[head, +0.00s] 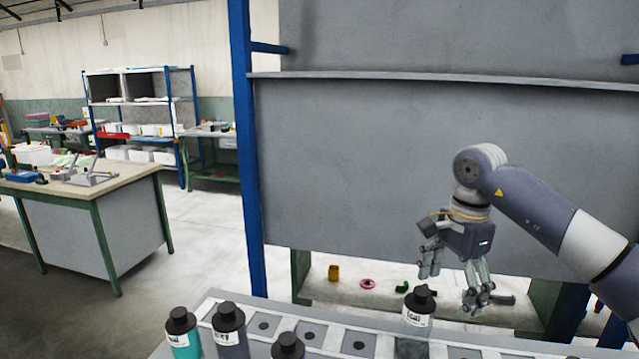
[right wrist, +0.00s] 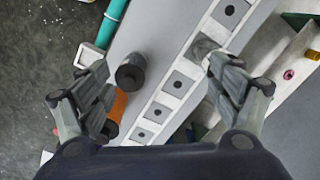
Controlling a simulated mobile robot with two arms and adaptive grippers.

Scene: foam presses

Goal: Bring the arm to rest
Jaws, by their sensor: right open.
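My right gripper (head: 453,290) is open and empty in the head view, hanging above and behind the right part of a rack strip. Its open fingers also show in the right wrist view (right wrist: 165,85), with no object between their tips. A black-capped bottle with a white label (head: 417,314) stands upright on the strip, left of the gripper and apart from it. My left gripper is in neither view.
The strip (head: 313,333) has several grey squares with dark holes. A teal bottle (head: 184,341), a grey-blue bottle (head: 230,338) and another black-capped bottle (head: 288,346) stand at front left. A large grey panel (head: 350,170) rises behind; a workbench (head: 90,185) stands far left.

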